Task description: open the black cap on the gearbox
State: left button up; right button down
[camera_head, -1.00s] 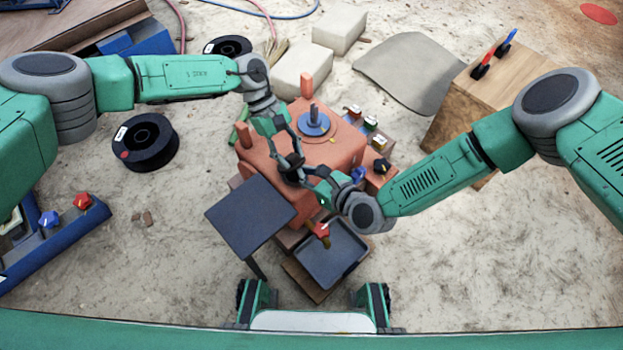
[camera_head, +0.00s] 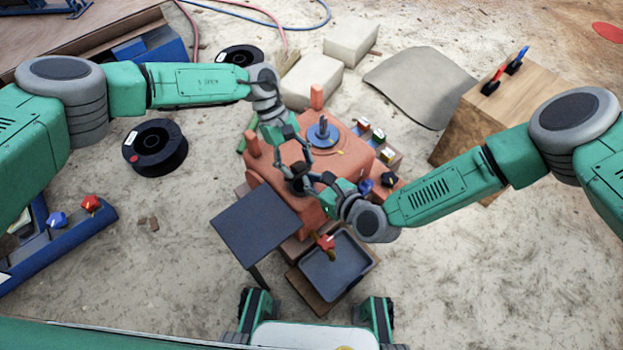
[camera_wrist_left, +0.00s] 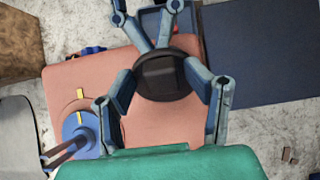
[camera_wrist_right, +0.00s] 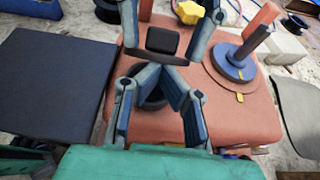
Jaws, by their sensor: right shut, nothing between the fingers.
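The salmon-red gearbox (camera_head: 338,163) stands at the centre in the head view. The black cap (camera_wrist_left: 168,77) is a round disc with a square block on top. My left gripper (camera_head: 299,162) comes in from the far side. Its two fingers lie against opposite edges of the cap, which also shows between them in the right wrist view (camera_wrist_right: 163,42). A dark round collar (camera_wrist_right: 151,97) sits on the gearbox below, apart from the cap in that view and partly hidden by fingers. My right gripper (camera_wrist_right: 158,78) is shut and empty, its tips close beside the cap.
A blue disc with an upright handle (camera_head: 322,134) is on the gearbox top. A dark flat plate (camera_head: 255,228) and a dark tray (camera_head: 336,268) are on the near side. Several knobs (camera_head: 380,143) line its right side. A wooden box (camera_head: 470,125) stands farther right.

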pick_arm(q)
jog(key=shift+s+d+f, duration=0.1)
jog(key=shift+s+d, duration=0.05)
jog(key=shift+s, duration=0.15)
pick_arm(e)
jog(key=shift+w+r, duration=0.1)
jog(key=shift+w, duration=0.05)
